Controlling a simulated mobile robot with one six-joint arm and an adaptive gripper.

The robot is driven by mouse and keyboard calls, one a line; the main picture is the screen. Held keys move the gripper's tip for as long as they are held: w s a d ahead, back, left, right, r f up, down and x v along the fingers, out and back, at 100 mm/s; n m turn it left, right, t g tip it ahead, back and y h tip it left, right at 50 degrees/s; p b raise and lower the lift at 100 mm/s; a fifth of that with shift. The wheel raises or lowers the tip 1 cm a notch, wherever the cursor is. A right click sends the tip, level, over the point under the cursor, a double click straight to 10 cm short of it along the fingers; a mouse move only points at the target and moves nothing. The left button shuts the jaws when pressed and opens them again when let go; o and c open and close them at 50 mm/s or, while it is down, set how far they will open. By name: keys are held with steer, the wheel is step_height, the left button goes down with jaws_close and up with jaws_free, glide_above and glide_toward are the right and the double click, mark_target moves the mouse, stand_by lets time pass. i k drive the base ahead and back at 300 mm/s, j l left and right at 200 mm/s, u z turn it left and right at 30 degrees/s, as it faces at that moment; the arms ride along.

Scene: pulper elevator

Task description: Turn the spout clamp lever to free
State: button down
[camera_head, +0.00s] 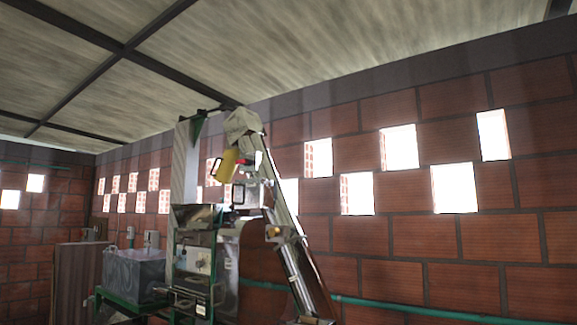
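A yellow spout-like piece (227,165) hangs tilted below the grey head (242,124) at the top of a sloping elevator (283,205). A small red part (258,158) shows just right of the yellow piece. It may be the clamp lever, but it is too small to tell its shape or which way it is turned. My gripper is not seen in this view, so its place relative to the spout does not show.
A machine with metal panels (194,260) stands under the spout. A grey tank (135,275) is on a green frame at its left. A brick wall (440,240) with bright openings runs behind, with a green pipe (400,309) low along it.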

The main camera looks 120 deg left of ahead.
mark_target(246, 161)
steer(key=u, duration=4.1)
steer(key=i+j, duration=0.15)
steer(key=i, duration=0.35)
steer(key=u, duration=0.05)
